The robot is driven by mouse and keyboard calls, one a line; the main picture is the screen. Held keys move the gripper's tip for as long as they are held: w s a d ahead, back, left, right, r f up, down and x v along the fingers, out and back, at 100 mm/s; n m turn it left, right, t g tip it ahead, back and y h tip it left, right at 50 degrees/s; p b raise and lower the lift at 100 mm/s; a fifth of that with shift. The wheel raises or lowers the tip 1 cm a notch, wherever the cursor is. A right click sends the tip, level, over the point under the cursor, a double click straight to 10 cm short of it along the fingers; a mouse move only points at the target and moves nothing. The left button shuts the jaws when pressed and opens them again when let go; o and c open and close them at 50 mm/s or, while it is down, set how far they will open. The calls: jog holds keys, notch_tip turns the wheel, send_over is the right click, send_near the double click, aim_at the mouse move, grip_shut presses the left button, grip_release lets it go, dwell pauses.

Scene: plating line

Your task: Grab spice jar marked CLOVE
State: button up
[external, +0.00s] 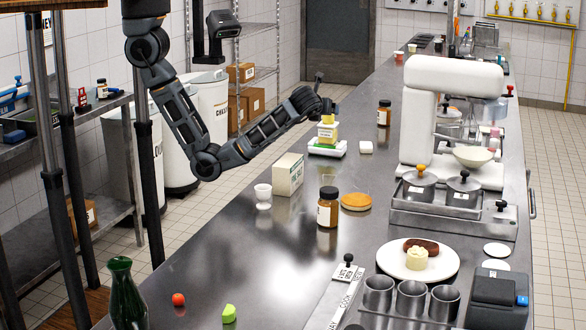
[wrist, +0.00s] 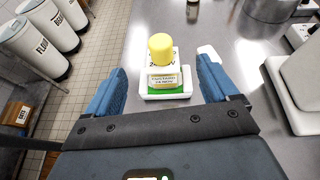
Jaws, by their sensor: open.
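No label reading CLOVE is legible. A brown jar with a dark lid (external: 328,208) stands upright mid-counter, its pale label too small to read. A similar jar (external: 384,113) stands farther back, and another (external: 102,89) is on the left shelf; their labels are unreadable too. My gripper (external: 323,108) is above the counter by a white scale, away from these jars. In the wrist view its blue fingers (wrist: 160,85) are spread open and empty. Between them, ahead, a yellow-topped item (wrist: 161,47) stands on the white scale (wrist: 178,95).
A white carton (external: 288,174) and an orange-topped round dish (external: 356,202) are near the front jar. A white stand mixer (external: 420,110) and lidded pots (external: 419,189) fill the right side. A green bottle (external: 124,295) stands at front left. The counter between the bottle and carton is mostly clear.

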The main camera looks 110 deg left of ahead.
notch_tip(320, 180, up, 5)
jog(key=w+d+m+t, duration=0.4)
jog(key=w+d+t, duration=0.1)
jog(key=d, duration=0.4)
jog(key=w+d+m+t, duration=0.3)
jog(key=w+d+t, duration=0.15)
jog(key=d, duration=0.35)
jog(key=d+m+t+h+p, duration=0.2)
jog(key=d+m+t+h, duration=0.7)
jog(key=d, duration=1.7)
send_near(336, 197)
jog(key=shift+w+a+f+y, duration=0.15)
jog(key=shift+w+a+y, duration=0.15)
jog(key=shift+w+a, duration=0.55)
jog(key=shift+w+f, duration=0.2)
jog(key=shift+f, duration=0.05)
jog(key=p+x, duration=0.1)
jog(key=x, duration=0.6)
jog(key=shift+w+a, duration=0.15)
jog(key=shift+w, duration=0.1)
